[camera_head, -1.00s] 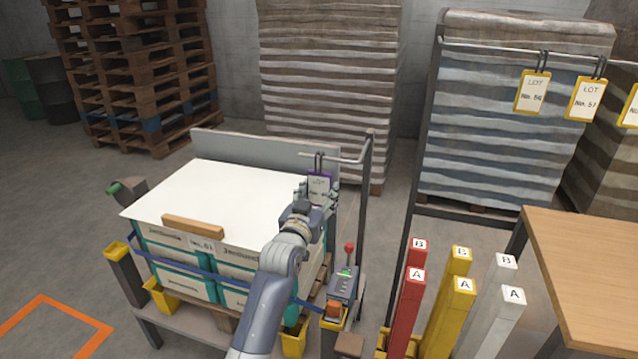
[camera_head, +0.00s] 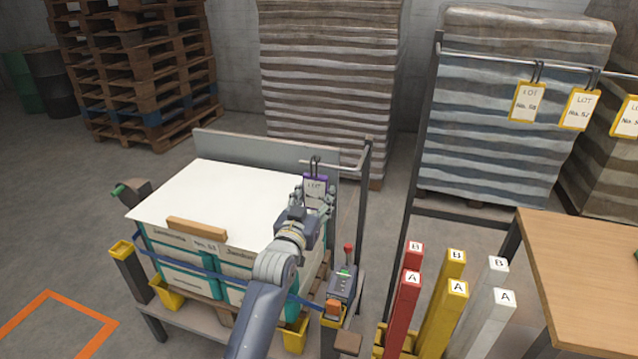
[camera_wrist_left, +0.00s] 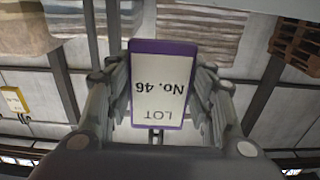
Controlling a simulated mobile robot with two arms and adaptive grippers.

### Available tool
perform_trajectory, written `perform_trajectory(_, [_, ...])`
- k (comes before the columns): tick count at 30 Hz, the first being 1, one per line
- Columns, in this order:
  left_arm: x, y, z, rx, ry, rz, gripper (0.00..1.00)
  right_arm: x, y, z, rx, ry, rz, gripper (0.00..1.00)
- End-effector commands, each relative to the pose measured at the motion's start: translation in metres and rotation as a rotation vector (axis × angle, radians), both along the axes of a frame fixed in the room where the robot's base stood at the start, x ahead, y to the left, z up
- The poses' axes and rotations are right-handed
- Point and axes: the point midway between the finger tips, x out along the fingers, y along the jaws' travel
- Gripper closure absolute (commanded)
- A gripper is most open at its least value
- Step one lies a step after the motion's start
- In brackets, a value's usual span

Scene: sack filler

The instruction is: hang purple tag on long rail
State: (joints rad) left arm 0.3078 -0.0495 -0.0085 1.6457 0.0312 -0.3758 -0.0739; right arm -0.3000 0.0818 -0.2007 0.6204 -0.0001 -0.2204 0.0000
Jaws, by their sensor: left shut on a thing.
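The purple tag (camera_head: 315,189) has a purple frame and a white card. In the left wrist view the tag (camera_wrist_left: 162,88) reads LOT No. 46, upside down, between the fingers. My left gripper (camera_head: 316,198) is shut on it; it also shows in the left wrist view (camera_wrist_left: 160,95). The tag's dark loop rises close to the short rail (camera_head: 338,161) beside the sack stack; I cannot tell whether it hangs on it. The long rail (camera_head: 500,59) is at the upper right and carries several yellow tags (camera_head: 528,101). My right gripper is out of view.
A white-topped sack stack (camera_head: 220,196) stands on a cart under my left arm. A control box with a red knob (camera_head: 347,250) is right of it. Red, yellow and white posts (camera_head: 442,310) stand between the cart and a wooden table (camera_head: 590,270).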

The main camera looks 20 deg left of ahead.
Motion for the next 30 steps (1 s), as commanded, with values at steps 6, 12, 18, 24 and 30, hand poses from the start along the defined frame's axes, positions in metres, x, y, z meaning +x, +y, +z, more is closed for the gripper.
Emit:
perform_trajectory(6, [-0.023, 0.001, 0.002, 0.000, 0.001, 0.000, 0.70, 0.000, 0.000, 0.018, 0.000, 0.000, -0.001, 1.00])
perform_trajectory(12, [-0.043, 0.001, 0.002, 0.000, 0.000, 0.000, 0.70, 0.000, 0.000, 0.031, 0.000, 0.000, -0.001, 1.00])
perform_trajectory(18, [-0.062, 0.002, 0.002, 0.000, 0.000, 0.000, 0.70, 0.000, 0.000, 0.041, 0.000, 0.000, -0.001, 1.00])
perform_trajectory(24, [-0.069, 0.002, 0.000, 0.000, -0.001, 0.000, 0.70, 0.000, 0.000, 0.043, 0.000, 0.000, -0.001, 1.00])
perform_trajectory(30, [-0.068, 0.002, 0.000, 0.000, -0.001, 0.000, 0.70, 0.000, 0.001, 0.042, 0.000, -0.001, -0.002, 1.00])
